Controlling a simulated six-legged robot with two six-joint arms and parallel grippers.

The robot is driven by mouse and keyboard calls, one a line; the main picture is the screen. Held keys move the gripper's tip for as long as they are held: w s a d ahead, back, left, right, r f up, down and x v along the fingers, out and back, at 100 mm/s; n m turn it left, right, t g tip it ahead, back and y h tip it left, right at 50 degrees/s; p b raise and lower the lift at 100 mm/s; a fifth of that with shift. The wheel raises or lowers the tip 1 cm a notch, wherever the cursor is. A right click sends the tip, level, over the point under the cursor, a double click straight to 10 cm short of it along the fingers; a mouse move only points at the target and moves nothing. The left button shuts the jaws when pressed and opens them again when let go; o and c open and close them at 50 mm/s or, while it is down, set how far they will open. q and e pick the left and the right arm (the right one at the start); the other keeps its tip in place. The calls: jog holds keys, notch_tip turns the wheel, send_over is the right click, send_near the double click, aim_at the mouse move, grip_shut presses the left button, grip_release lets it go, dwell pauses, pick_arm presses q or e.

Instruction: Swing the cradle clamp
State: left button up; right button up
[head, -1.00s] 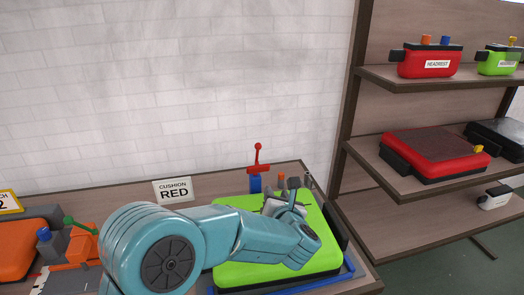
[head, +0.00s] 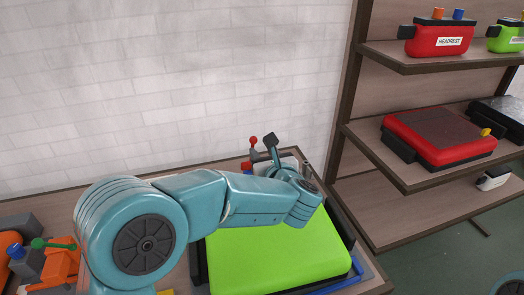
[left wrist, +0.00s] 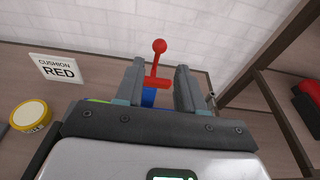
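The cradle clamp is a red lever with a round knob (head: 253,140) on a blue base, at the back edge of the cradle. A bright green cushion (head: 285,250) lies in the blue-edged cradle (head: 352,270). In the left wrist view the clamp's red lever (left wrist: 155,66) stands upright between the two dark fingers of my left gripper (left wrist: 160,88). The fingers are apart, with a gap on both sides of the lever. In the head view my left gripper (head: 264,148) is by the clamp and partly hides it. My right gripper is not in view.
A "CUSHION RED" sign (left wrist: 57,68) and a yellow-rimmed round item (left wrist: 30,115) are left of the gripper. A shelf unit at the right holds a red headrest (head: 438,36) and a red cushion (head: 440,135). A white brick wall stands behind.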

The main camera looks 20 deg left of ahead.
aim_at(254, 142)
pick_arm(q)
jog(key=p+x, duration=0.4)
jog(key=x, duration=0.3)
jog(key=shift+r, duration=0.15)
jog(key=shift+w+a, duration=0.15)
jog(key=shift+c, duration=0.9)
jog(key=shift+f, duration=0.2)
jog(key=c, duration=0.4)
jog(key=s+d+f+b, duration=0.1)
jog(key=b, duration=0.1)
jog(key=s+d+f+b, duration=0.1)
jog(key=s+b, duration=0.1)
jog(key=b, duration=0.1)
jog(key=shift+s+d+f, duration=0.1)
jog(key=shift+f, duration=0.1)
